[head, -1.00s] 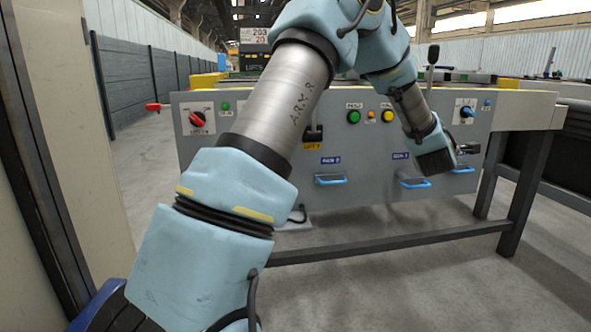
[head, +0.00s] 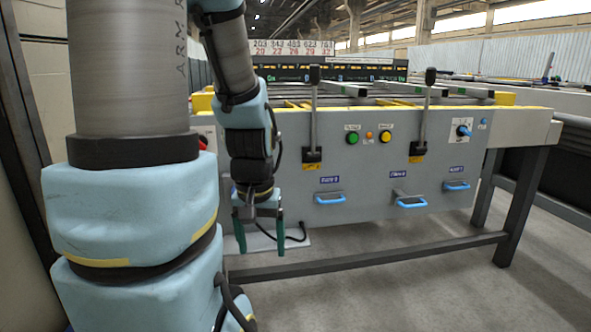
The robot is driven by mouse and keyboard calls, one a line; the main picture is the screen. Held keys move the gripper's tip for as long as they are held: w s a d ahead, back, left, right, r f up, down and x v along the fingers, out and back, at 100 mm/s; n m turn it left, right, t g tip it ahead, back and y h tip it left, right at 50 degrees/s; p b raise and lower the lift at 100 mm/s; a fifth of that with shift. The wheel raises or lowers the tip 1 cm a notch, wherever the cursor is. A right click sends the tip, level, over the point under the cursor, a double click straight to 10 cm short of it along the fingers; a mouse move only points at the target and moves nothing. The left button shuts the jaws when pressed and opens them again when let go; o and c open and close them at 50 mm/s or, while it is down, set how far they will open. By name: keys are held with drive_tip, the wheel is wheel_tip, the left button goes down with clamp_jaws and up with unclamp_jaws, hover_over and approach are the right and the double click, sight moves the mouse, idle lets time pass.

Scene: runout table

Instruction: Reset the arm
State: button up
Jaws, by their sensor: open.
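My gripper (head: 261,235) hangs in front of the left part of the grey panel (head: 365,165), pointing down. Its two green fingers are apart with nothing between them. My blue and grey arm fills the left of the head view and hides the panel's left end, including most of the red knob there. The panel carries two upright black-knobbed levers, the left lever (head: 314,115) and the right lever (head: 424,112). It also has a green button (head: 352,138), a yellow button (head: 385,137) and a blue knob (head: 463,131).
Blue handles (head: 330,198) stick out along the panel's lower part. A dark crossbar (head: 370,256) runs between the table legs (head: 520,205). The floor at the front right is clear.

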wheel_tip(320, 180, up, 36)
drive_tip(key=p, duration=3.4)
